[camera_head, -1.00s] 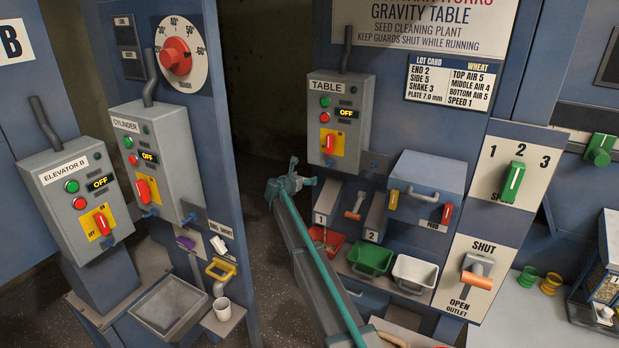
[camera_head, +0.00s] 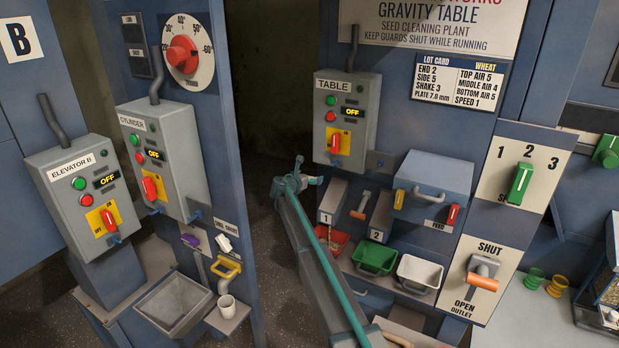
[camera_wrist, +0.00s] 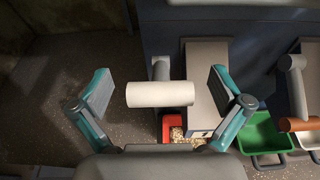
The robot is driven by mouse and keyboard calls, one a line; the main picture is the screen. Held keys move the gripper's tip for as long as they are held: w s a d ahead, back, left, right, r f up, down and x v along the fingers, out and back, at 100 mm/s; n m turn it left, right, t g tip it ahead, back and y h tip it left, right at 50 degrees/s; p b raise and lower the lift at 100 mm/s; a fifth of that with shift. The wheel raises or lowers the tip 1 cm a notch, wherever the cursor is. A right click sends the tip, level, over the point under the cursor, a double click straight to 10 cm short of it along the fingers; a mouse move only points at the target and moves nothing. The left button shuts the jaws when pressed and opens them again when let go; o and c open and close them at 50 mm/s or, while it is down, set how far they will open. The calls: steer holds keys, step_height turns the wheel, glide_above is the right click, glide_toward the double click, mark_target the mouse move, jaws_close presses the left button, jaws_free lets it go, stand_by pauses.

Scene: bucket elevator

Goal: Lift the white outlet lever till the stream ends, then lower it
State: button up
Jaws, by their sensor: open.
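The white outlet lever (camera_wrist: 160,93) is a thick white crossbar on a grey stem in the wrist view. It lies between the two spread teal fingers of my gripper (camera_wrist: 160,78), with a gap on each side. My gripper is open and holds nothing. In the head view my gripper (camera_head: 308,172) is at the left edge of the gravity table, and I cannot make out the white lever there. Grain falls in a thin stream (camera_head: 329,233) from spout 1 (camera_head: 326,217) toward the red tray (camera_head: 340,240). The red tray, partly hidden, holds grain in the wrist view (camera_wrist: 172,126).
An orange-handled lever (camera_head: 361,204) stands between spouts 1 and 2. A green tray (camera_head: 375,258) and a white tray (camera_head: 418,272) are right of the red tray. A larger orange outlet lever (camera_head: 483,275) is farther right. Dark open floor lies left of my gripper.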

steer(key=v, duration=1.2)
